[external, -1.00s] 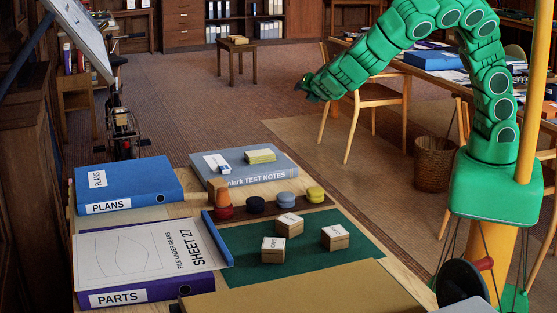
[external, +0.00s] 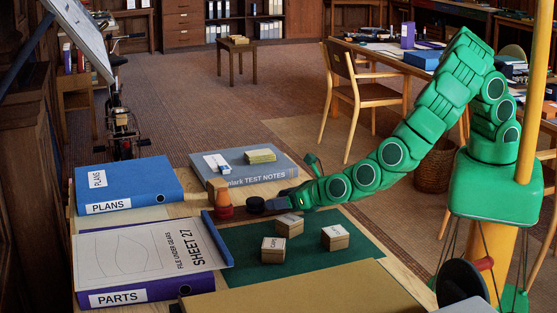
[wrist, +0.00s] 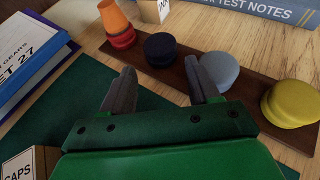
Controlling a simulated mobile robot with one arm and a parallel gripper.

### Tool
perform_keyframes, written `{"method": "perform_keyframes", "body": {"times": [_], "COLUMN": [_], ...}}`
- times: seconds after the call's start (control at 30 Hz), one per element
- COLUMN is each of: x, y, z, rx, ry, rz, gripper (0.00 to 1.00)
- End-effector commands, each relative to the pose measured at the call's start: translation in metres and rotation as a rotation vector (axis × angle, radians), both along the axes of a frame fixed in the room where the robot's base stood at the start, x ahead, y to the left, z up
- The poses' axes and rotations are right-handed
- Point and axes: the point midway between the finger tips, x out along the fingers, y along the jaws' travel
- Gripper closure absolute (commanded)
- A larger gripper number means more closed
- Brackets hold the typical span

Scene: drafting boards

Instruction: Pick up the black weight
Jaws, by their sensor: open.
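The black weight (external: 256,205) is a short dark round disc on a brown wooden strip. It also shows in the wrist view (wrist: 160,49), looking dark navy, between a red weight (wrist: 122,39) and a grey-blue weight (wrist: 219,70). My gripper (external: 280,203) is low over the board, just right of the black weight. In the wrist view my gripper (wrist: 160,82) is open, with nothing between its fingers. The black weight lies just beyond the fingertips, roughly centred in the gap. The right finger overlaps the grey-blue weight in the picture; I cannot tell whether they touch.
An orange cone (wrist: 113,15) stands on the red weight. A yellow weight (wrist: 291,103) sits at the strip's right end. Several wooden blocks (external: 335,237) stand on the green mat (external: 249,239). The grey-blue test notes binder (external: 274,173) lies behind the strip.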

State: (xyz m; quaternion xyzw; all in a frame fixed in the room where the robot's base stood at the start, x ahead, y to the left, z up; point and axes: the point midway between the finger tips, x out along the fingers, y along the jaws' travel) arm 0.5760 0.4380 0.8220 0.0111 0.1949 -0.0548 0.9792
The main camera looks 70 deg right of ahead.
Motion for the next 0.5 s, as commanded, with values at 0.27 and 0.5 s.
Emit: {"method": "perform_keyframes", "body": {"times": [0.27,0.5], "x": [0.016,0.027], "y": [-0.002,-0.004], "z": [-0.008,-0.013], "rx": [-0.001,-0.002], "ry": [0.001,0.001], "rz": [-0.001,-0.001], "gripper": [0.40,0.40]}}
